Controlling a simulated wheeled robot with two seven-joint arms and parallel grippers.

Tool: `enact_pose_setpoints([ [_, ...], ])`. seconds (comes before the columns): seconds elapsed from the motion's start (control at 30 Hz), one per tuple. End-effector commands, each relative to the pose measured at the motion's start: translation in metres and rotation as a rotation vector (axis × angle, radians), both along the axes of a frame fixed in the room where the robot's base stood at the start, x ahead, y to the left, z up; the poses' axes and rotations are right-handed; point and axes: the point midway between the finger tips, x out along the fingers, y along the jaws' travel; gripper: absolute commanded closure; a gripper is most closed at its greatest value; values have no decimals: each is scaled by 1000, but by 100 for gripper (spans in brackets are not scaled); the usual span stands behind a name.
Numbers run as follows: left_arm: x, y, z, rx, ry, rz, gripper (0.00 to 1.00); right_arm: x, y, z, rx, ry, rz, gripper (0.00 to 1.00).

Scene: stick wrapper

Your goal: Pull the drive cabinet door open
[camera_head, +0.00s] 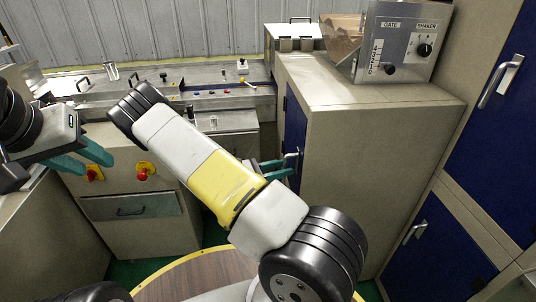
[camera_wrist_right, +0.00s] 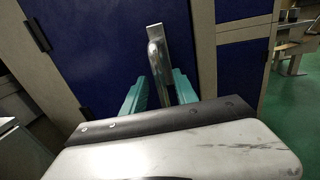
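A blue cabinet door (camera_head: 294,127) with a silver handle (camera_head: 291,156) is on the left face of the beige cabinet in the head view. The door (camera_wrist_right: 105,50) and its bar handle (camera_wrist_right: 157,55) fill the middle of the right wrist view. The door looks shut. My right gripper (camera_head: 275,169) is at the handle, partly hidden behind my own arm in the head view. In the wrist view its teal fingers (camera_wrist_right: 160,95) are apart, with the handle between them; contact cannot be told. My left gripper (camera_head: 85,158) is open and empty at the far left.
A hopper with a control panel (camera_head: 397,42) stands on the beige cabinet (camera_head: 375,120). Blue cabinets with handles (camera_head: 500,80) line the right side. A beige machine console with a red knob (camera_head: 143,174) and a drawer (camera_head: 130,207) stands left of the door.

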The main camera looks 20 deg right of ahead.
Motion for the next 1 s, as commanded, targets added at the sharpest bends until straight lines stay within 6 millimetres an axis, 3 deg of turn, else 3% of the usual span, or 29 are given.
enact_pose_setpoints([
  [0.37, 0, 0, 0, 0, 0, 0, 64, -1, -9, 0, 1, 1, 0, 65],
  [0.57, 0, 0, 0, 0, 0, 0, 64, -1, -9, 0, 1, 0, 0, 100],
  [1.0, 0, 0, 0, 0, 0, 0, 64, -1, -9, 0, 1, 0, 0, 100],
])
